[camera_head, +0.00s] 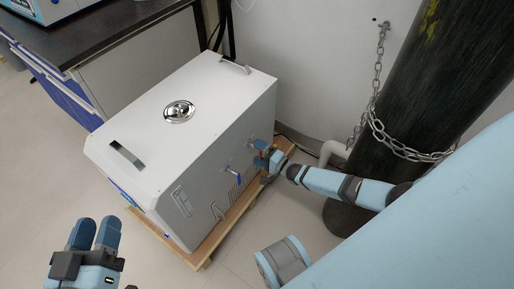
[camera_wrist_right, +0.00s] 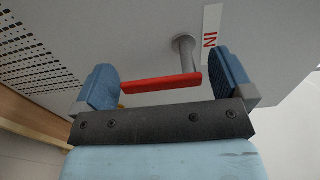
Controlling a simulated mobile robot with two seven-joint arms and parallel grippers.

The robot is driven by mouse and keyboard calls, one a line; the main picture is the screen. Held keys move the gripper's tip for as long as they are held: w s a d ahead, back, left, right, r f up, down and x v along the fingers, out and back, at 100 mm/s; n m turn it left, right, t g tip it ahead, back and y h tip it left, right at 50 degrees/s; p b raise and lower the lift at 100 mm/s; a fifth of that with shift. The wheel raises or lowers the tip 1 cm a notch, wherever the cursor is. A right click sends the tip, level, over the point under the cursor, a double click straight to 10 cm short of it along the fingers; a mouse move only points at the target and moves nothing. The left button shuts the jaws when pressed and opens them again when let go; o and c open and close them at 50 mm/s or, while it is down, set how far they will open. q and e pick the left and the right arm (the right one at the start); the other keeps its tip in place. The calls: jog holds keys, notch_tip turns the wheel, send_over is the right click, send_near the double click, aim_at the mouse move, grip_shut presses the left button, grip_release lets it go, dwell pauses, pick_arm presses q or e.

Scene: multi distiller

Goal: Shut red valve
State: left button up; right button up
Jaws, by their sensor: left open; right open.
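The red valve (camera_wrist_right: 162,84) has a bar-shaped handle on a metal stem coming out of the white panel, beside an "IN" label. In the right wrist view the handle lies crosswise between the two fingers of my right gripper (camera_wrist_right: 165,76), which is open. The handle's right end is close to the right finger; I cannot tell whether they touch. In the head view my right gripper (camera_head: 268,158) is at the side of the white distiller (camera_head: 215,115) and mostly hides the red valve. My left gripper (camera_head: 95,234) is open and empty at the lower left, apart from the distiller.
A blue-handled valve (camera_head: 238,177) sits on the same panel, left of the red one. The distiller stands on a wooden pallet (camera_head: 228,220). A dark cylinder (camera_head: 405,110) with a chain (camera_head: 376,125) stands to the right. Floor in front is clear.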

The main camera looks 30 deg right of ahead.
pick_arm(q)
jog(key=r+t+p, duration=0.1)
jog(key=r, duration=0.1)
jog(key=r+t+p, duration=0.1)
jog(key=r+p, duration=0.1)
jog(key=r, duration=0.1)
jog(key=shift+s+a+n, duration=0.1)
jog(key=shift+a+n, duration=0.1)
jog(key=shift+n, duration=0.1)
pick_arm(e)
jog(key=v, duration=1.2)
jog(key=shift+s, duration=0.3)
jog(key=shift+s, duration=0.1)
